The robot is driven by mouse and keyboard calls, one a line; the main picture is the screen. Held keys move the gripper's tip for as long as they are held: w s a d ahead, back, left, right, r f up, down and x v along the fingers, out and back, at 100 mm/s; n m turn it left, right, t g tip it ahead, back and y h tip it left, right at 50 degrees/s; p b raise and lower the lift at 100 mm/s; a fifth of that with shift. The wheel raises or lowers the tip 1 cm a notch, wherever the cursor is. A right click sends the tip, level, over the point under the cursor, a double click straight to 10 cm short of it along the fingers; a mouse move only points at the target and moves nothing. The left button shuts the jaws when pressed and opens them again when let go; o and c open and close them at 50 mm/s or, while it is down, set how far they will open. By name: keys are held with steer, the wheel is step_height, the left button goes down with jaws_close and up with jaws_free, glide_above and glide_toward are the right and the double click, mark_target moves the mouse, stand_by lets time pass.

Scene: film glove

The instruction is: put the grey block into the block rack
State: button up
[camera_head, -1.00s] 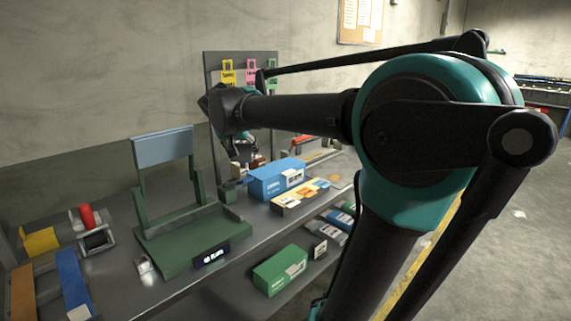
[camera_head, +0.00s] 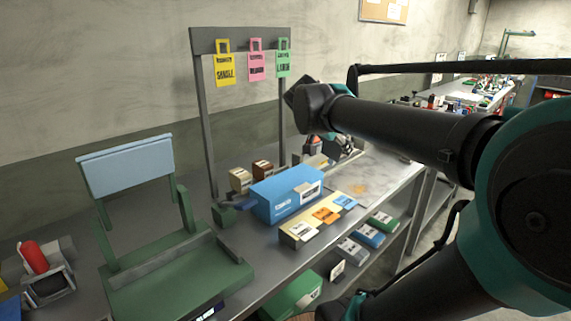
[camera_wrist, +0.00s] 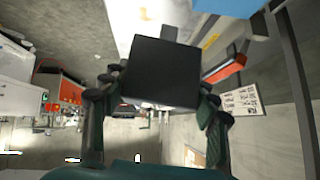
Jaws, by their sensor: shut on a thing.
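The grey block (camera_wrist: 163,73) is a dark, nearly black box in the middle of the wrist view. My gripper (camera_wrist: 158,92) is shut on it, with fingers at its left and right sides. In the head view my gripper (camera_head: 332,150) is at the far side of the bench, beyond the blue box (camera_head: 287,195) and right of a tan block (camera_head: 240,180) and a brown block (camera_head: 262,170). The held block cannot be made out clearly there. I cannot tell which part is the block rack; the tan and brown blocks stand behind the blue box.
A dark frame (camera_head: 203,120) with yellow, pink and green tags stands at the back. A green stand (camera_head: 175,275) with a pale blue panel is at front left.

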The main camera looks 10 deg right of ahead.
mark_target(326, 144)
steer(key=w+a, duration=0.1)
steer(key=w+a+f+t, duration=0.1)
steer(key=w, duration=0.1)
steer(key=shift+m+y, duration=0.3)
steer(key=shift+y, duration=0.1)
steer(key=w+a, duration=0.9)
steer(key=w, duration=0.4)
steer(key=f, duration=0.2)
steer(key=w+f, duration=0.1)
steer(key=f, duration=0.4)
steer(key=shift+w+a+f, duration=0.2)
steer(key=shift+a+f, duration=0.15)
steer(key=shift+a, duration=0.05)
steer(key=shift+w+a+f, duration=0.1)
steer(key=shift+w+f, duration=0.05)
steer(key=shift+f, duration=0.55)
steer(key=shift+w+a+f, duration=0.1)
steer(key=shift+w+f, duration=0.05)
steer(key=shift+f, duration=0.55)
steer(key=shift+w+a+f+n+g+h, duration=0.45)
steer(key=shift+w+f+n+g+h, duration=0.25)
steer(key=shift+g, duration=0.4)
steer(key=shift+f, duration=0.35)
